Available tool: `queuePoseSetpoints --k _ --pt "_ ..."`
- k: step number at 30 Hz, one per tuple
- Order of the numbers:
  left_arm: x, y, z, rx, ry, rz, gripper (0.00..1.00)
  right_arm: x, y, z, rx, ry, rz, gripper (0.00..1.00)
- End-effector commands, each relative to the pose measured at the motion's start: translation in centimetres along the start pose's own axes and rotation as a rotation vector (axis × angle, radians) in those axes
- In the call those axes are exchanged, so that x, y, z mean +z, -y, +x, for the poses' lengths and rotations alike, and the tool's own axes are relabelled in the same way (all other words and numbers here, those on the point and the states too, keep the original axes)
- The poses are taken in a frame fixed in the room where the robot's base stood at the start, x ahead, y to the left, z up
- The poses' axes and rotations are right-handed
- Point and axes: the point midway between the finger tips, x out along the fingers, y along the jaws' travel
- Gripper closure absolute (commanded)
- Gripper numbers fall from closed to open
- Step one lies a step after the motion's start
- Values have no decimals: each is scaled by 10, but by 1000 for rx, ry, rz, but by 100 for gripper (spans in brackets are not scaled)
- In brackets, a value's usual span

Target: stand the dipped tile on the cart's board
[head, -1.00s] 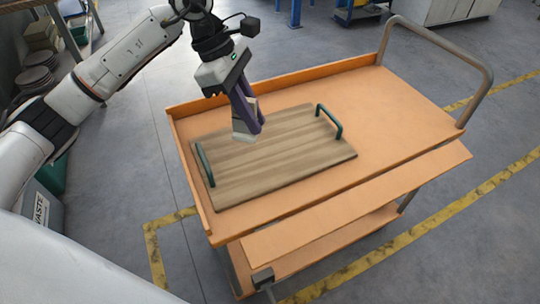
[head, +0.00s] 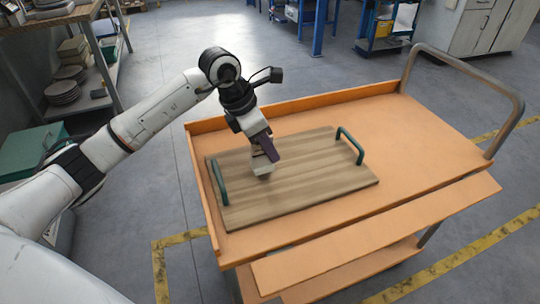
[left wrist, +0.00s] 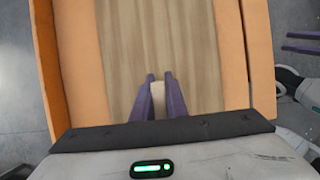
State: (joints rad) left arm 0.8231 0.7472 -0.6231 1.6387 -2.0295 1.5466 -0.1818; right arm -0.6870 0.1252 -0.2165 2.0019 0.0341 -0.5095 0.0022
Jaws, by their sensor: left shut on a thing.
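The dipped tile (head: 262,166) is a small pale piece between the purple fingers of my left gripper (head: 265,154). It shows edge-on between the fingers in the left wrist view (left wrist: 158,100). My left gripper is shut on it, over the left-middle part of the wooden board (head: 310,182). The tile's lower end is at or just above the board; I cannot tell if they touch. The board has a green handle at each end and lies on the orange cart (head: 415,135). My right gripper is not in the head view.
The green handles (head: 219,181) and (head: 350,146) stand up from the board's ends. The cart has a raised rim and a grey push bar (head: 515,100) at right. A shelf with stacked plates (head: 62,93) stands at far left. The rest of the board is bare.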

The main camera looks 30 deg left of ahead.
Motion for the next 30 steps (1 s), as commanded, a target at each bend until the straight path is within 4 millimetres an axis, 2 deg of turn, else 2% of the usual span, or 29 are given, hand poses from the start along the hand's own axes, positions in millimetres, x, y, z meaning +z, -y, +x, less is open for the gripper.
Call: queuePoseSetpoints --k 4,15,16,18,30 --pt "-8 1 20 -3 -1 0 100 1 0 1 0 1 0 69" --pt "-10 0 25 0 1 1 100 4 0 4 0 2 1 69" --pt "-10 0 24 0 0 1 83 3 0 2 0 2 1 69" --pt "-10 0 24 0 0 1 71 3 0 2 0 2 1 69" --pt "-8 0 18 1 0 1 69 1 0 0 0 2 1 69"
